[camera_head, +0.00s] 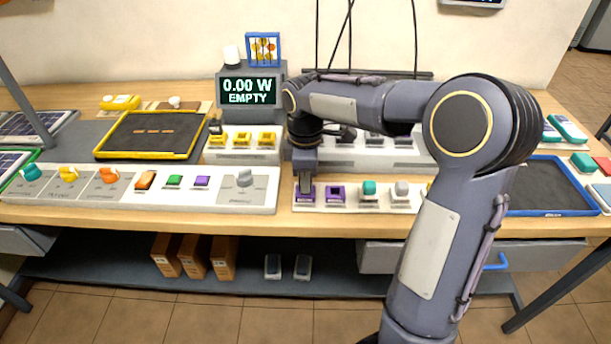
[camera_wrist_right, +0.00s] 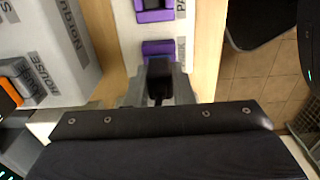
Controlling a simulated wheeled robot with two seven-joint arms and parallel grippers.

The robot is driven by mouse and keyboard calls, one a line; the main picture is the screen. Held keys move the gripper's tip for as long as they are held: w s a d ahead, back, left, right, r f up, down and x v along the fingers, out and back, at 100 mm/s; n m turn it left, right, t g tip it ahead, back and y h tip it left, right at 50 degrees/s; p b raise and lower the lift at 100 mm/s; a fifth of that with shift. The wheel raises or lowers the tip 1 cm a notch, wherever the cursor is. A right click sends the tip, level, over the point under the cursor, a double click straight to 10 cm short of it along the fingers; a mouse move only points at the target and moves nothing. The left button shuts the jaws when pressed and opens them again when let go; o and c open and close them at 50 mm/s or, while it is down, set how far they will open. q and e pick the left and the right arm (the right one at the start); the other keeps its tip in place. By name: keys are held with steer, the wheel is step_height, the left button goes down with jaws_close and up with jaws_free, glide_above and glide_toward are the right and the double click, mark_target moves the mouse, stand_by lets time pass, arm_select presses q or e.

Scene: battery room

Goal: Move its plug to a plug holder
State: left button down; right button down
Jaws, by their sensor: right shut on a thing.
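My right gripper (camera_head: 305,184) reaches down at the left end of the row of plug holders at the table's front. In the right wrist view it (camera_wrist_right: 158,92) is shut on a dark plug (camera_wrist_right: 158,72), mostly hidden between the fingers. A purple plug holder (camera_wrist_right: 158,46) lies right at the fingertips; I cannot tell whether the plug is seated in it. A second purple plug holder (camera_head: 336,194) stands beside it and looks empty. Further right in the row stand a teal piece (camera_head: 369,187) and a light grey piece (camera_head: 402,188). My left gripper is not in view.
A white switch panel (camera_head: 225,192) with coloured knobs lies just left of the holders. A display (camera_head: 248,92) reading 0.00 W EMPTY stands behind. A yellow-rimmed tray (camera_head: 100,150) is at left, a blue-rimmed tray (camera_head: 540,212) at right. My right arm hides part of the table.

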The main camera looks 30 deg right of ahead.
steer(key=shift+f, duration=0.5)
steer(key=c, duration=1.5)
jaws_free()
steer(key=shift+r, duration=0.1)
steer(key=shift+c, duration=0.2)
step_height(320, 180, up, 11)
steer(key=p, duration=0.9)
steer(key=shift+p, duration=0.4)
